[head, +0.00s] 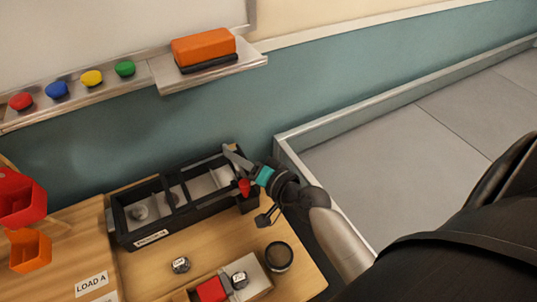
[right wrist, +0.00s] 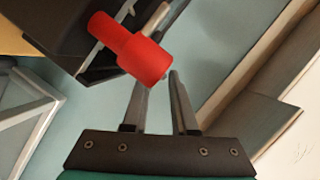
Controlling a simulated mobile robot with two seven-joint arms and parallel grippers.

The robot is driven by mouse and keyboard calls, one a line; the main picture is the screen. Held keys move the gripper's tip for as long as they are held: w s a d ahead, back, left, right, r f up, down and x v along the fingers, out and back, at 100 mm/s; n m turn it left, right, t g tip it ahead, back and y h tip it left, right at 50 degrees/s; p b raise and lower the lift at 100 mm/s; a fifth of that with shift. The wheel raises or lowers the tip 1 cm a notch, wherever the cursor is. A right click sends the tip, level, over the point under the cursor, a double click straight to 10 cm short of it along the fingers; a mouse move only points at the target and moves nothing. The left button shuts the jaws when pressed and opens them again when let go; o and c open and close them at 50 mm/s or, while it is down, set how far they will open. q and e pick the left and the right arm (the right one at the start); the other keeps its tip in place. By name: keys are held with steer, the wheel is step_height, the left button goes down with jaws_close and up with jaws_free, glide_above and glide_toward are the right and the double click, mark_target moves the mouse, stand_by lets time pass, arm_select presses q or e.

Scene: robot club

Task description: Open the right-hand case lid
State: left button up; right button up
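The black case (head: 125,215) stands on the wooden table against the teal wall, with compartments side by side and a label on its front. Its right-hand part (head: 200,187) has a dark frame over a pale inside; whether a clear lid covers it, I cannot tell. A red knob (head: 244,187) is at its right end and shows large in the right wrist view (right wrist: 130,50). My right gripper (head: 240,165) is at that end, close to the knob. In the right wrist view its fingers (right wrist: 158,85) are apart; the knob hides the left fingertip. Contact is unclear.
Red (head: 22,200) and orange (head: 30,250) holders stand left. A whiteboard ledge (head: 210,75) with an orange eraser is above.

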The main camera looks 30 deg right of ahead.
arm_select(q)
steer(key=shift+a+f+b, duration=0.2)
steer(key=shift+f+b, duration=0.4)
steer(key=shift+b, duration=0.05)
arm_select(e)
steer(key=v, duration=1.2)
steer(key=shift+s, duration=0.2)
arm_select(q)
steer(key=shift+w, duration=0.2)
arm_select(e)
steer(key=shift+r, duration=0.1)
arm_select(q)
steer(key=shift+a+r, duration=0.1)
arm_select(e)
steer(key=shift+d, duration=0.1)
